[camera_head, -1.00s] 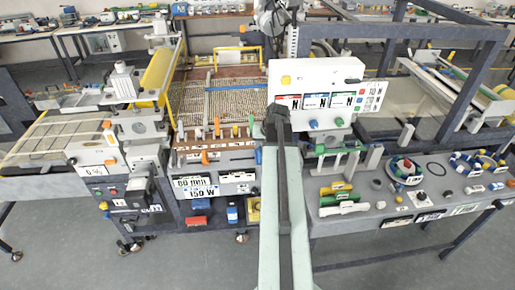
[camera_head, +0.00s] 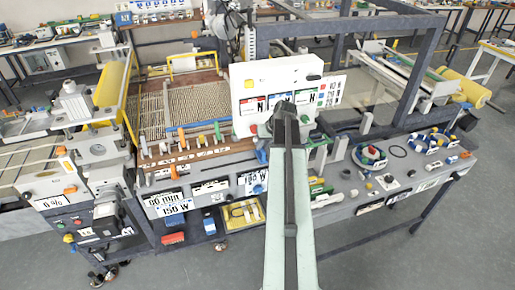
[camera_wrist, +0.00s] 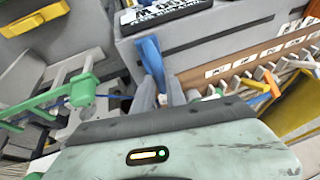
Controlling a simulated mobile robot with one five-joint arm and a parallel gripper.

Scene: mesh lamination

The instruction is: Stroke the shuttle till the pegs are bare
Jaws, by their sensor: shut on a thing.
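My gripper (camera_wrist: 160,90) is shut on a narrow blue handle (camera_wrist: 150,58) in the wrist view. The handle stands tilted between the fingers, next to the grey machine front. What it joins to is hidden by the fingers. In the head view my gripper (camera_head: 285,108) shows end-on before the white control panel, and its fingers cannot be made out. A row of coloured pegs (camera_head: 218,131) stands along the brown rail (camera_head: 190,152) to the left, before the woven mesh bed (camera_head: 205,104). An orange peg (camera_wrist: 264,86) shows in the wrist view. I cannot tell which part is the shuttle.
The white control panel (camera_head: 250,82) stands close behind my arm. A green lever (camera_wrist: 83,92) is left of my fingers in the wrist view. A yellow tray (camera_head: 243,214) lies below. The right bench holds several round parts dishes (camera_head: 369,157). Floor is open in front.

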